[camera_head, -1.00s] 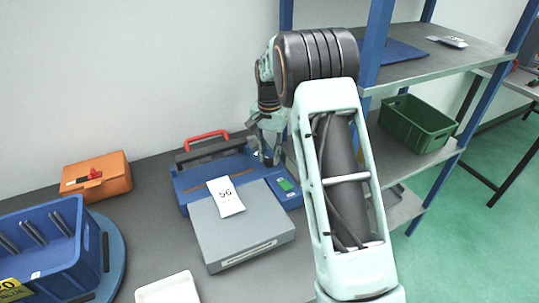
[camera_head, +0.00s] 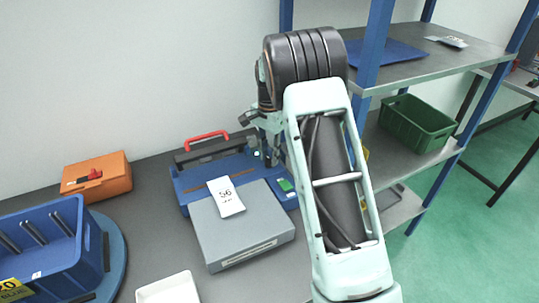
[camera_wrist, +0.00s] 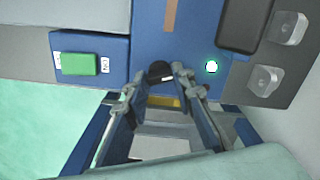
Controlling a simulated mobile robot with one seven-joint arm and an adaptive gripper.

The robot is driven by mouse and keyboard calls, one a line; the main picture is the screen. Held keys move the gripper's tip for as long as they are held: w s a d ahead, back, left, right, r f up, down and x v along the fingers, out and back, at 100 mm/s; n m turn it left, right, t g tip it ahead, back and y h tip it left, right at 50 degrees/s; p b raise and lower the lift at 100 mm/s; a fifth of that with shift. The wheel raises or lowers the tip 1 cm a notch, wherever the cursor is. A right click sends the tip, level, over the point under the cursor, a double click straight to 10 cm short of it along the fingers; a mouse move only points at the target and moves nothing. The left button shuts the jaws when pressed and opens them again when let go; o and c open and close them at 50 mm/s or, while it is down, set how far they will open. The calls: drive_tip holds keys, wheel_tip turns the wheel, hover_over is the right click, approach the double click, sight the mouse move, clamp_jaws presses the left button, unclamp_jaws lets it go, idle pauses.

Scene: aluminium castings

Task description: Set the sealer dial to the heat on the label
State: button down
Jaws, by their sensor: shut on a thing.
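The blue sealer (camera_head: 187,184) with a red handle (camera_head: 206,136) stands at the back of the bench. A white label (camera_head: 226,197) lies on the grey platform in front of it and appears to read 56. In the wrist view, a black dial (camera_wrist: 160,70) with a pale mark sits on the sealer's blue face (camera_wrist: 195,25). My gripper (camera_wrist: 165,76) is shut on the dial, one finger on each side. In the head view my gripper (camera_head: 265,157) is at the sealer's right end, and the dial is hidden. Any scale marks are unreadable.
A green switch (camera_wrist: 80,63) and a lit green lamp (camera_wrist: 211,67) flank the dial. An orange box (camera_head: 105,185), a blue bin (camera_head: 40,245) and a white tray (camera_head: 168,288) stand to the left. A shelf post (camera_head: 370,50) rises close behind my arm.

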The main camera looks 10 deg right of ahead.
drive_tip(key=shift+w, duration=0.1)
drive_tip(key=c, duration=1.6)
unclamp_jaws()
wheel_tip(320, 180, up, 12)
drive_tip(key=shift+r, duration=0.1)
